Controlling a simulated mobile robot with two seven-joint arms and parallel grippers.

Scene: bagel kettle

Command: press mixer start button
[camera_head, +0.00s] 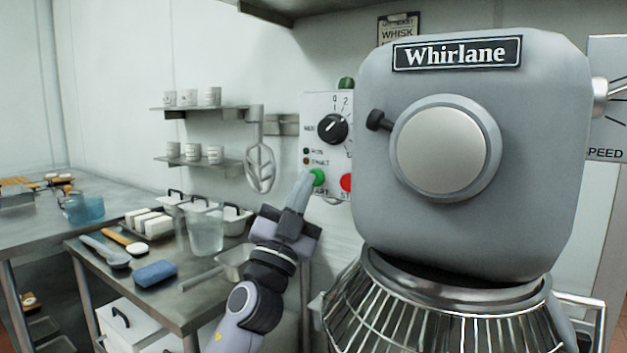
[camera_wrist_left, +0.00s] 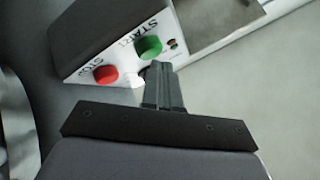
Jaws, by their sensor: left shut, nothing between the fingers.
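The mixer (camera_head: 470,230) is a large grey machine marked "Whirlane" that fills the right half of the head view. A white control panel (camera_head: 318,115) stands to the left of its head, with a black dial, a green start button (camera_head: 318,177) and a red stop button (camera_head: 347,183). My left gripper (camera_head: 302,180) is shut and empty, its fingertips right by the green button. In the left wrist view the fingertips (camera_wrist_left: 158,68) lie just below the green start button (camera_wrist_left: 148,47), with the red stop button (camera_wrist_left: 105,74) to the left. I cannot tell whether they touch the button. My right gripper is not in view.
A steel table (camera_head: 190,300) at the left holds a blue sponge (camera_head: 155,273), a clear jug (camera_head: 205,232) and lidded containers. A whisk (camera_head: 260,165) hangs on the wall beside shelves with cups. A wire guard (camera_head: 440,310) surrounds the mixer below its head.

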